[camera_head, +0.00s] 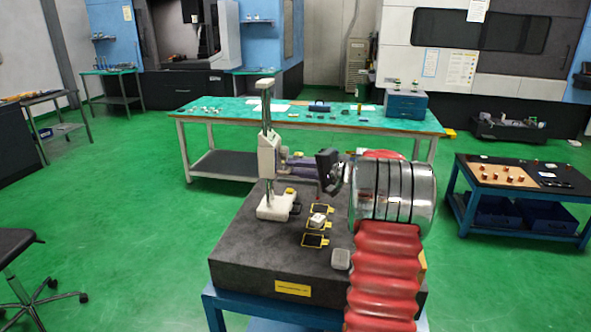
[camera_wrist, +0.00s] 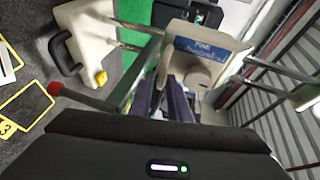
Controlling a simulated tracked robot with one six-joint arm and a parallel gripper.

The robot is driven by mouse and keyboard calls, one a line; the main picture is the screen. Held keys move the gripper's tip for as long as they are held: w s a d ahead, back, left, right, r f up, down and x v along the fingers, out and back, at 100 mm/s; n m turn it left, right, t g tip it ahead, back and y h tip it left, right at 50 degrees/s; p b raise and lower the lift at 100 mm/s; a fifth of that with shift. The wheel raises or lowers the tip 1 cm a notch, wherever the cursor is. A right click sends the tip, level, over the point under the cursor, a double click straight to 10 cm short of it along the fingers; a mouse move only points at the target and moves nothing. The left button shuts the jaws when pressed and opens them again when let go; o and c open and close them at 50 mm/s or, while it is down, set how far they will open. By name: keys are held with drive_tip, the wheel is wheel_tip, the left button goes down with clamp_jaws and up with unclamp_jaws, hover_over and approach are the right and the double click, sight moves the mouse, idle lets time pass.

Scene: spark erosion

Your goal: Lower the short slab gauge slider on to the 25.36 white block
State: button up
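The height gauge stands on the dark slab; its pale slider (camera_head: 268,155) is on the upright column (camera_head: 266,105), above the white base (camera_head: 279,207). A white block (camera_head: 317,220) sits on the middle of three yellow-edged pads, below and right of the slider. In the wrist view the labelled slider (camera_wrist: 212,62) is ahead, and a red-tipped rod (camera_wrist: 62,94) points left. My gripper (camera_wrist: 163,85) is right at the slider, its dark fingers either side of a narrow beige part. Whether they touch it is unclear. The white block's number is unreadable.
The dark slab (camera_head: 250,250) rests on a blue stand. A small grey box (camera_head: 341,259) is on its front right. A green-topped bench (camera_head: 230,112) stands behind, and a blue-legged table (camera_head: 520,178) to the right.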

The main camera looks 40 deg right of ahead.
drive_tip(key=shift+w, duration=0.15)
drive_tip(key=shift+c, duration=0.2)
clamp_jaws()
drive_tip(key=shift+f, duration=0.2)
